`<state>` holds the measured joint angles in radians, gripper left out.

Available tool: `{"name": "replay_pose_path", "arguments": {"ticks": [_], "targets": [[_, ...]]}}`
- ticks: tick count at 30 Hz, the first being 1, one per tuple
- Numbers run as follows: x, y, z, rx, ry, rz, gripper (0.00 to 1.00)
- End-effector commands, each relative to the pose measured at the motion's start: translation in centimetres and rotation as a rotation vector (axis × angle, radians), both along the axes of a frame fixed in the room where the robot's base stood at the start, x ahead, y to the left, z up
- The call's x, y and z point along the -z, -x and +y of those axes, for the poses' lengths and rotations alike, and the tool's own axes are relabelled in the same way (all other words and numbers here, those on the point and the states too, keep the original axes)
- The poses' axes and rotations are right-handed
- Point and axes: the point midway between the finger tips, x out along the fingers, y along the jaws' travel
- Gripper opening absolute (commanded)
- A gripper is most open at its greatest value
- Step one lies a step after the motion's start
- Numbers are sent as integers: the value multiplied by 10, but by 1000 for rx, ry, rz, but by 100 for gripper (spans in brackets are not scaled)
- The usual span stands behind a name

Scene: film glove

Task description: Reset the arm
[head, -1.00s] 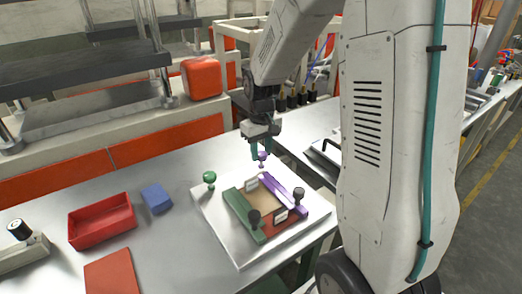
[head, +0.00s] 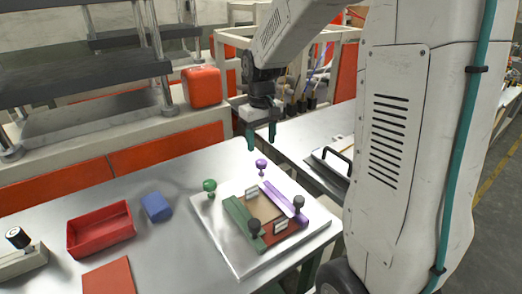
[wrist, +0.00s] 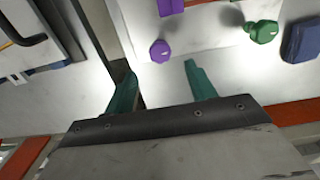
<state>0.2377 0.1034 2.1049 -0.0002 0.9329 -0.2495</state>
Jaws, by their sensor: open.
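My gripper (head: 262,145) is open and empty, with its two teal fingers apart above the back edge of the white board (head: 232,256). It also shows in the wrist view (wrist: 160,88). A purple knob (head: 261,164) stands on the board just below the fingers; in the wrist view the purple knob (wrist: 160,50) lies ahead of the fingertips, apart from them. A green knob (head: 209,186) stands at the board's left corner. The board carries a green bar (head: 240,222), a purple bar (head: 284,202) and a brown panel (head: 262,203) between them.
A red tray (head: 100,229), a blue block (head: 156,207) and a red-orange mat (head: 108,278) lie on the metal table to the left. An orange container (head: 201,87) and metal machinery stand behind. A board with a black handle (head: 338,157) lies at the right.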

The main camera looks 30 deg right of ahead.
Motion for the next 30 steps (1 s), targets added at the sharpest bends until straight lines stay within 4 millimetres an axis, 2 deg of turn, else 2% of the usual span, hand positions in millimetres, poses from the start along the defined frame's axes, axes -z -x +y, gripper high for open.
{"name": "replay_pose_path", "arguments": {"ticks": [5,21,23,24,30], "targets": [[-8,1,0,0,0,2,55],[-8,4,1,21,-4,15,55],[-2,15,4,43,-11,51,55],[0,26,6,59,-15,75,55],[-27,93,35,102,-15,110,55]]}}
